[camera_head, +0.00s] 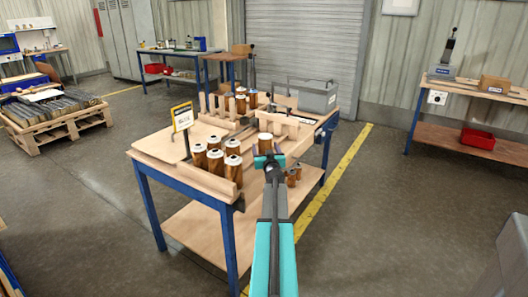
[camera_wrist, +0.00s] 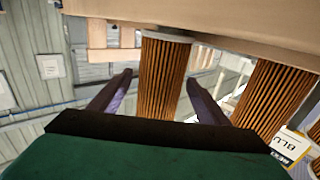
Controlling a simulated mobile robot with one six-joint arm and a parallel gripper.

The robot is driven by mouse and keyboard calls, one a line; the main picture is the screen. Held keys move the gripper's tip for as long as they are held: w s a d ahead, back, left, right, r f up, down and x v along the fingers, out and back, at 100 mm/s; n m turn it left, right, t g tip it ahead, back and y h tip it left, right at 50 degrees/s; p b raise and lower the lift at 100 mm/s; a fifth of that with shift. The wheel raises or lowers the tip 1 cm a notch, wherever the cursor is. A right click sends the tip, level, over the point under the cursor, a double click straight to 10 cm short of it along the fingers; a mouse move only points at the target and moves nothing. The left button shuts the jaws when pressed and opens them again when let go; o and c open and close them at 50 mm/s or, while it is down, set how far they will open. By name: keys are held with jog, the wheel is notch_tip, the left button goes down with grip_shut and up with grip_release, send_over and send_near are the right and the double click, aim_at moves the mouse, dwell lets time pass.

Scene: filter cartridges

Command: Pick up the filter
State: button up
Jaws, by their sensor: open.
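Several filters with brown pleated bodies and white caps stand on the blue-legged workbench. One filter (camera_head: 265,143) stands alone right at my gripper (camera_head: 268,158). In the wrist view, which looks upside down, a pleated filter (camera_wrist: 164,85) shows between the two fingers of my gripper (camera_wrist: 160,82). The fingers are open, with gaps visible on both sides of it. A second filter (camera_wrist: 274,98) shows to the right, outside the fingers. A cluster of filters (camera_head: 215,160) stands at the front left of the bench, and more (camera_head: 241,100) stand at the back.
The workbench (camera_head: 155,150) carries slotted wooden racks (camera_head: 280,127), a grey bin (camera_head: 318,97) and a yellow-edged sign (camera_head: 182,117) on a post.

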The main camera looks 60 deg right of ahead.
aim_at(266, 143)
dwell(0.5)
jog(key=c, duration=1.2)
jog(key=shift+r, duration=0.2)
jog(key=shift+r+p, duration=1.25)
jog(key=shift+r, duration=0.4)
jog(key=v, duration=0.5)
jog(key=r+p+v, duration=0.1)
jog(key=v, duration=0.4)
jog(key=s+d+p+v, duration=0.1)
jog(key=v, duration=0.5)
jog(key=shift+r, duration=0.15)
jog(key=shift+r, duration=0.1)
notch_tip(266, 143, up, 4)
jog(key=p, duration=0.5)
jog(key=shift+r+p, duration=0.2)
jog(key=shift+p, duration=0.2)
